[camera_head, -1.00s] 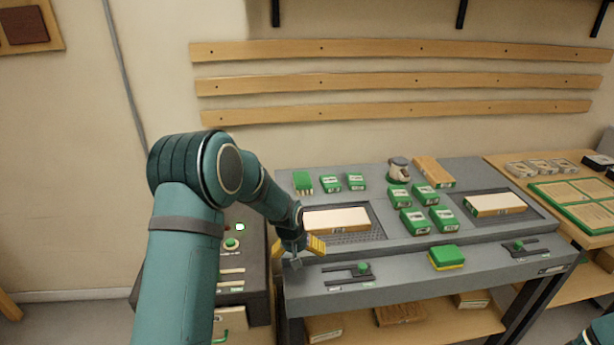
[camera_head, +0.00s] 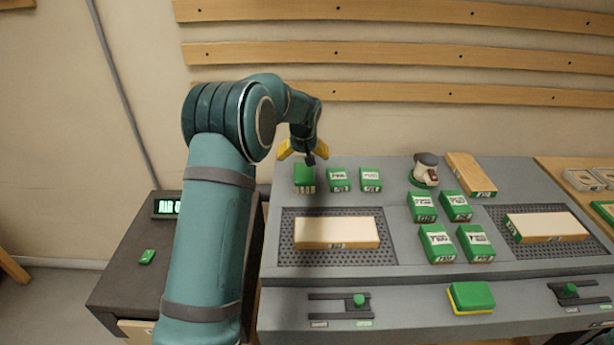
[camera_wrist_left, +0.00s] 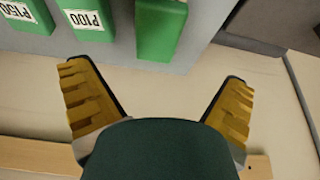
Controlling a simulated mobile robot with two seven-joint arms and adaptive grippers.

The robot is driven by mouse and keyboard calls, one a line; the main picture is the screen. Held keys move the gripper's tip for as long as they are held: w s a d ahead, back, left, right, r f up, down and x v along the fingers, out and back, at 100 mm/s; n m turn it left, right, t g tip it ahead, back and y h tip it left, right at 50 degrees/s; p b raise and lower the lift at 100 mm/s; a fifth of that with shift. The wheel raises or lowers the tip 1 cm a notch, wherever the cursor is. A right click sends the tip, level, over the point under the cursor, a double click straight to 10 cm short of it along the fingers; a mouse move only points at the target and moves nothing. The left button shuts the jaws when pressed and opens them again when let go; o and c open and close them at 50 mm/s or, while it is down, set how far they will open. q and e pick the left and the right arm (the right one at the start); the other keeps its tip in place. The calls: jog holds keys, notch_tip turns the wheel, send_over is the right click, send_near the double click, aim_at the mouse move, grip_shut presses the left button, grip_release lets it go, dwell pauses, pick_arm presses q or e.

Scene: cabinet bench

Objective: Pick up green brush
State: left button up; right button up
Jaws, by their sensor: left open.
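The green brush (camera_head: 304,178) stands at the back left of the grey bench top, with a green top and pale bristles below. My left gripper (camera_head: 303,154) is open and empty, with yellow fingers, just above and behind the brush in the head view. In the left wrist view the unlabelled green brush (camera_wrist_left: 160,28) is at the top, beyond and between the spread fingertips (camera_wrist_left: 157,76), apart from them. My right gripper is not in view.
Labelled green blocks (camera_head: 339,180) stand right of the brush. Wooden blocks (camera_head: 336,232) lie on perforated trays (camera_head: 290,255). A sander-like tool (camera_head: 425,170) and a green-yellow sponge (camera_head: 471,297) are further right. The wall with wooden rails (camera_head: 350,54) is behind.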

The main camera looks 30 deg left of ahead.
aim_at(304, 172)
pick_arm(q)
jog(key=x, duration=0.6)
jog(key=shift+b, duration=0.3)
jog(key=shift+b+x, duration=0.5)
jog(key=shift+x, duration=2.1)
jog(key=shift+w+d, duration=0.1)
jog(key=shift+d, duration=0.1)
jog(key=shift+f, duration=0.25)
jog(key=c, duration=1.2)
